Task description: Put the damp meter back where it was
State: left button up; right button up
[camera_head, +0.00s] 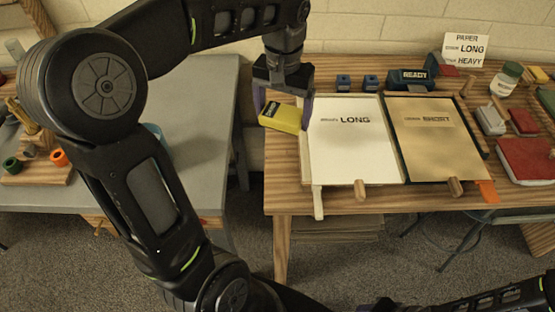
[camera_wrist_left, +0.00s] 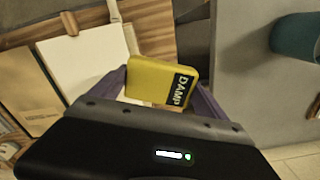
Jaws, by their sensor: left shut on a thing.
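The damp meter is a yellow block with a dark "DAMP" label (camera_head: 283,118). My left gripper (camera_head: 284,100) is shut on it, at the left end of the wooden table. In the left wrist view the damp meter (camera_wrist_left: 158,82) sits between the purple fingers, its label facing the camera. It is beside the left edge of the tray labelled "LONG" (camera_head: 345,165). I cannot tell whether it touches the table top. Part of my right arm shows at the bottom right of the head view, but its gripper does not.
A tray labelled "SHORT" (camera_head: 428,160) lies right of the "LONG" one. Two small blue blocks (camera_head: 343,82) and a "READY" block (camera_head: 408,78) stand behind. A sign (camera_head: 464,48), a jar (camera_head: 507,78) and red pads (camera_head: 525,160) are at the right. A grey table (camera_head: 190,110) stands left across a gap.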

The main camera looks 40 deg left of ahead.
pick_arm(q)
notch_tip(320, 180, down, 6)
jog(key=shift+f+p, duration=0.15)
jog(key=shift+p, duration=0.15)
notch_tip(320, 180, down, 3)
jog(key=shift+f, duration=0.35)
dwell(0.3)
jog(key=shift+f+b, duration=0.3)
jog(key=shift+f, duration=0.35)
jog(key=o, duration=1)
